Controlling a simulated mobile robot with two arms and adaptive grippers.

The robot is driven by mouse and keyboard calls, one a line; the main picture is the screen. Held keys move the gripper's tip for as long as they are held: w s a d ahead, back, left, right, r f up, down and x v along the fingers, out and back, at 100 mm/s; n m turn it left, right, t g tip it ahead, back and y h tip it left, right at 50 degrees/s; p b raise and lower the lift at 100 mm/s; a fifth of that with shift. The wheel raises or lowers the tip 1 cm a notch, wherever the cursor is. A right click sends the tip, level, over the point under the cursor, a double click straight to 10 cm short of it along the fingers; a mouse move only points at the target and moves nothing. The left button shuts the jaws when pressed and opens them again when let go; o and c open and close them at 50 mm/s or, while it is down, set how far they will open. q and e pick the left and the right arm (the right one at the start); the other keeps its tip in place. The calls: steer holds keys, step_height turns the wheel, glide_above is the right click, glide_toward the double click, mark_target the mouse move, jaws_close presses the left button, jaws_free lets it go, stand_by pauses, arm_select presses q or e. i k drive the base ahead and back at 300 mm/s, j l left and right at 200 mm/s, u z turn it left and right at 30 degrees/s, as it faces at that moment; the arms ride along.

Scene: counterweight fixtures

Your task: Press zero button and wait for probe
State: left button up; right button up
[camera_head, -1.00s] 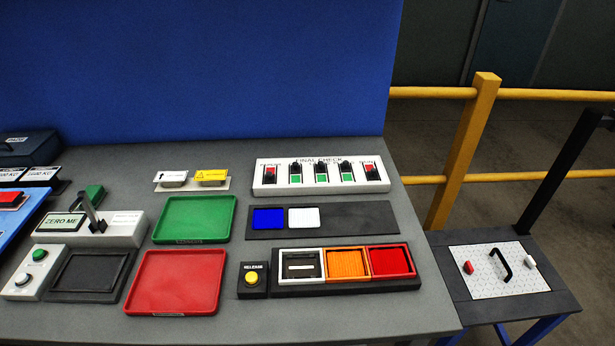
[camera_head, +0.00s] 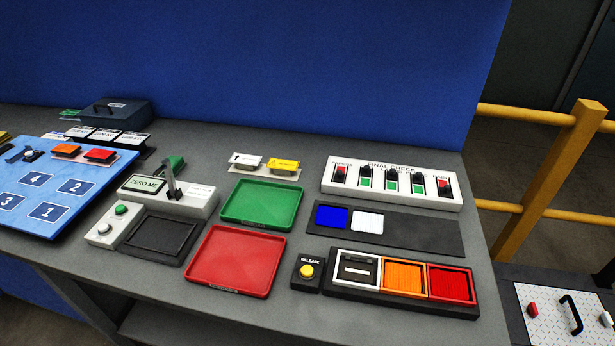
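A white and grey station (camera_head: 197,201) stands left of the trays. It carries a small screen reading "ZERO ME" (camera_head: 144,184) and a grey upright lever-like probe arm (camera_head: 170,178). In front of it a white button box (camera_head: 104,231) has a green button (camera_head: 121,210) and a whitish button (camera_head: 104,229). A black square pad (camera_head: 158,240) lies beside the box and is empty. Neither of my grippers shows in the head view.
A green tray (camera_head: 262,205) and a red tray (camera_head: 236,260) are empty. A yellow release button (camera_head: 307,270), a three-bin holder (camera_head: 400,303), a switch panel (camera_head: 391,185) and a blue numbered board (camera_head: 60,187) surround them. A yellow railing (camera_head: 553,180) stands at right.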

mark_target(102, 228)
steer(key=u, duration=1.4)
